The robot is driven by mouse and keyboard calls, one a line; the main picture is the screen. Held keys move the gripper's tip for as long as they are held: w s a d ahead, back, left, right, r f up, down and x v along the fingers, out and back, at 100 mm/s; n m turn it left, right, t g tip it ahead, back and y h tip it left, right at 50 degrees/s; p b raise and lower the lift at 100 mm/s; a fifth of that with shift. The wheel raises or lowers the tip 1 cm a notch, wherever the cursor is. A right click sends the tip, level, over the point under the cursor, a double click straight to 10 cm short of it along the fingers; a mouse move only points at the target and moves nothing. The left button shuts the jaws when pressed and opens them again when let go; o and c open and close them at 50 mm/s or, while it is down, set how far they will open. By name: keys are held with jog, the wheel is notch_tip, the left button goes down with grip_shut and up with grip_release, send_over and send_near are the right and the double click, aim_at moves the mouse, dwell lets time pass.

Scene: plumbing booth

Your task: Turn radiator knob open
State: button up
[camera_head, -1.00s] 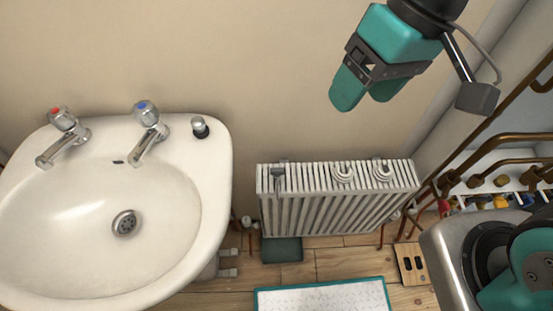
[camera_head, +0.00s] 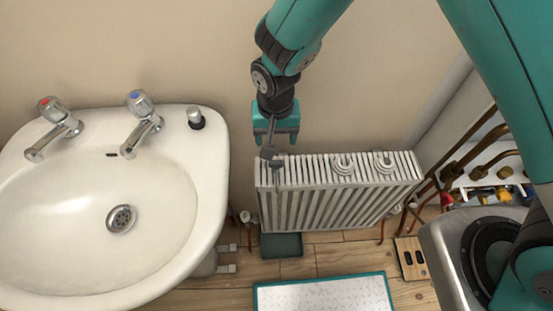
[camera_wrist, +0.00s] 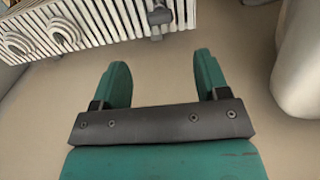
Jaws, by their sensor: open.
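The white ribbed radiator (camera_head: 335,200) stands against the wall, right of the sink. A small white knob (camera_head: 246,217) sits on a copper pipe at its lower left side, and a similar pale fitting (camera_head: 396,208) is at its lower right. My gripper (camera_head: 276,138) is above the radiator's left end, pointing down, apart from both knobs. In the wrist view my gripper (camera_wrist: 162,65) has its two teal fingers apart with nothing between them. The radiator (camera_wrist: 90,22) fills the top left there. I cannot see either knob in the wrist view.
The white sink (camera_head: 60,215) is left of the radiator, with a narrow gap between. A grey hanging piece (camera_wrist: 158,18) and white round fittings (camera_head: 343,163) are on the radiator's top. A white mat (camera_head: 322,294) lies on the wood floor. Copper pipes (camera_head: 475,150) run at right.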

aim_at(276, 162)
notch_tip(276, 162, down, 11)
jog(key=shift+f, duration=0.1)
dwell(0.3)
jog(key=c, duration=0.9)
